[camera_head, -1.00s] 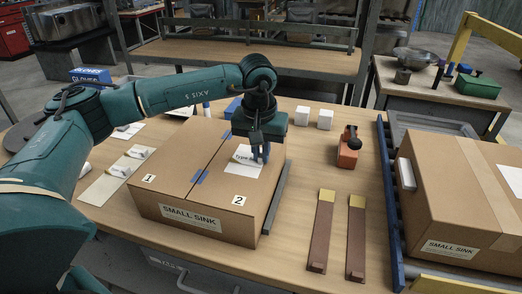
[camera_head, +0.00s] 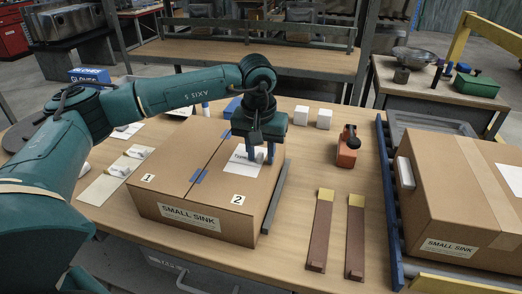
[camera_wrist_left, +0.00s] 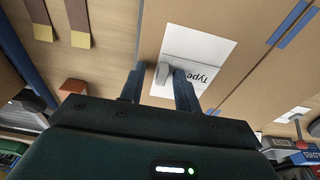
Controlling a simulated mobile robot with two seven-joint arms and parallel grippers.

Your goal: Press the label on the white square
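The large cardboard box (camera_head: 165,190) marked SMALL SINK stands on the table, with a white square (camera_head: 236,168) on its top near panel 2. A label (camera_wrist_left: 203,72) printed "Type" lies on the white square (camera_wrist_left: 207,42) in the left wrist view, partly covered by my finger. A small pale raised tab (camera_wrist_left: 163,74) shows between the fingers. My left gripper (camera_head: 260,157) points down at the square's right part, fingers spread with a gap around the tab; it also shows in the left wrist view (camera_wrist_left: 158,85). Whether the label is flat everywhere is hidden. My right gripper is out of view.
A backing sheet (camera_head: 97,190) with more labels lies left of the box. A grey bar (camera_head: 276,198) runs along the box's right side. An orange tool (camera_head: 347,150), two white cubes (camera_head: 324,119) and two brown strips (camera_head: 321,232) are to the right. Another box (camera_head: 455,190) stands at far right.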

